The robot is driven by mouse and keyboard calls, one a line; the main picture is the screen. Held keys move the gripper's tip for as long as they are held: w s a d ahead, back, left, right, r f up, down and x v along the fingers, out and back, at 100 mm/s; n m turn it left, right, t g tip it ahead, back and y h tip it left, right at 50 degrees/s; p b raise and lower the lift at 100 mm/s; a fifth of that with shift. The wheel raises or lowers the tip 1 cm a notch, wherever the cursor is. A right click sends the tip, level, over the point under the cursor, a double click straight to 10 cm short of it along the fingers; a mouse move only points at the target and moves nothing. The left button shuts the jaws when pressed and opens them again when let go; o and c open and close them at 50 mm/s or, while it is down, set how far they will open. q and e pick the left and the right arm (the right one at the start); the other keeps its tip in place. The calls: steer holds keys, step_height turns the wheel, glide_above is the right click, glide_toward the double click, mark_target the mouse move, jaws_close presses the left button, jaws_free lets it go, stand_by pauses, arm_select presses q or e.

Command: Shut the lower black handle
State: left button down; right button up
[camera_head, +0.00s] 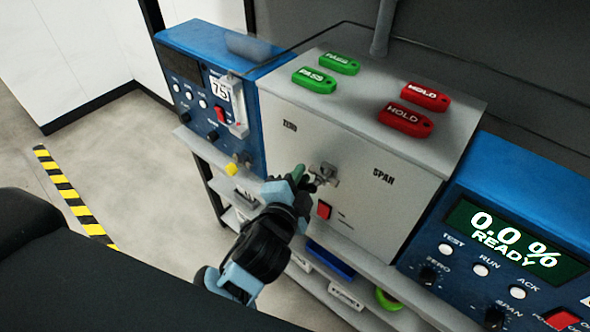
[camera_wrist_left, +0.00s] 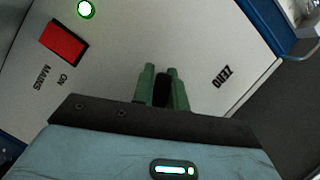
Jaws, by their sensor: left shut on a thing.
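My left gripper (camera_head: 300,175) reaches up to the front of the white cabinet (camera_head: 342,205), left of centre and below the ZERO label. In the left wrist view its green fingers (camera_wrist_left: 163,84) are closed around a black handle (camera_wrist_left: 162,92) that stands out from the white panel. Most of this handle is hidden between the fingers. In the head view my gripper covers it, so its angle cannot be told. A metal latch piece (camera_head: 326,174) sits just right of the fingers. My right gripper is not in view.
A red switch (camera_head: 323,210) sits below and right of my gripper. Green PASS tags (camera_head: 314,80) and red HOLD tags (camera_head: 406,119) lie on the cabinet top. Blue instruments stand left (camera_head: 214,95) and right (camera_head: 520,230). Shelves (camera_head: 340,293) lie below.

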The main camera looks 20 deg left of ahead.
arm_select(q)
steer(key=n+p, duration=0.1)
steer(key=d+n+g+h+p, duration=0.1)
steer(key=n+p, duration=0.1)
steer(key=shift+s+d+f, duration=0.1)
steer(key=shift+s+f, duration=0.05)
steer(key=shift+f, duration=0.2)
steer(key=shift+d+f+n+g+h+p, duration=0.15)
steer(key=shift+n+g+h+p, duration=0.25)
steer(key=shift+n, duration=0.2)
steer(key=shift+s+d+f+n+g+h, duration=0.2)
steer(key=shift+d+n+h, duration=0.25)
steer(key=shift+n, duration=0.3)
steer(key=shift+s+d+f+n+g+h, duration=0.15)
steer(key=shift+d+f+n+g+h, duration=0.15)
steer(key=shift+n+h, duration=0.3)
steer(key=shift+s+d+f+n+g+h, duration=0.2)
steer(key=shift+d+n+h, duration=0.2)
steer(key=shift+n, duration=0.45)
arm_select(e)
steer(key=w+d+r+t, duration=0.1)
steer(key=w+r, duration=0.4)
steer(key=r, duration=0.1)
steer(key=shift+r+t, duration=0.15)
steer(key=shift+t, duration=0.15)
arm_select(q)
steer(key=shift+d, duration=0.1)
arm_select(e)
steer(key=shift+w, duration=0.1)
